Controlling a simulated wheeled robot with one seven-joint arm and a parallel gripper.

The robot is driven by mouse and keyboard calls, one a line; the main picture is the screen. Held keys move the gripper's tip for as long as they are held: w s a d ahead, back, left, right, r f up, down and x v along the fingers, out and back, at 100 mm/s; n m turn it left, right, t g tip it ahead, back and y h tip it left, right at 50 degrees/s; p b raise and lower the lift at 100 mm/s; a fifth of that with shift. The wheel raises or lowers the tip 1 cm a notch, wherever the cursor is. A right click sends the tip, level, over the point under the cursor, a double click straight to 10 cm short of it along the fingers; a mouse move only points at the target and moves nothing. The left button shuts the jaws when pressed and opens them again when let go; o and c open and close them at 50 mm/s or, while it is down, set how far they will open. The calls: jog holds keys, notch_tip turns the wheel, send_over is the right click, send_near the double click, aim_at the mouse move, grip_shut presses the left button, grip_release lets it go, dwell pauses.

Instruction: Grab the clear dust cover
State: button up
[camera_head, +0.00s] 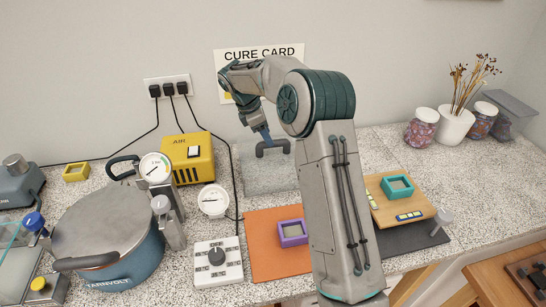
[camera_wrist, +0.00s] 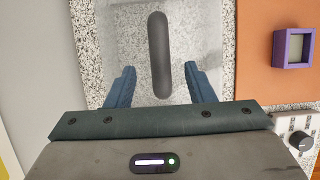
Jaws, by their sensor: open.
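The clear dust cover (camera_head: 262,180) is a see-through box on the speckled counter, behind the orange mat and partly hidden by my arm. In the wrist view the cover (camera_wrist: 104,45) fills the upper middle, with a dark rounded bar handle (camera_wrist: 158,35) on top. My gripper (camera_head: 270,143) is over the cover in the head view. In the wrist view my gripper (camera_wrist: 160,72) is open, its two blue fingers on either side of the handle's near end. I cannot tell whether the fingers are level with the handle or above it; no grip on it shows.
An orange mat (camera_head: 262,262) with a purple frame (camera_head: 292,233) lies in front. A yellow air unit (camera_head: 188,158), a white dial box (camera_head: 218,262) and a blue pressure pot (camera_head: 118,250) stand to the left. A wooden board (camera_head: 410,207) and jars are to the right. The wall is close behind.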

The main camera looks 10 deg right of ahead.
aim_at(273, 157)
jog(key=shift+p+x, duration=0.7)
jog(key=shift+x, duration=2.15)
grip_shut()
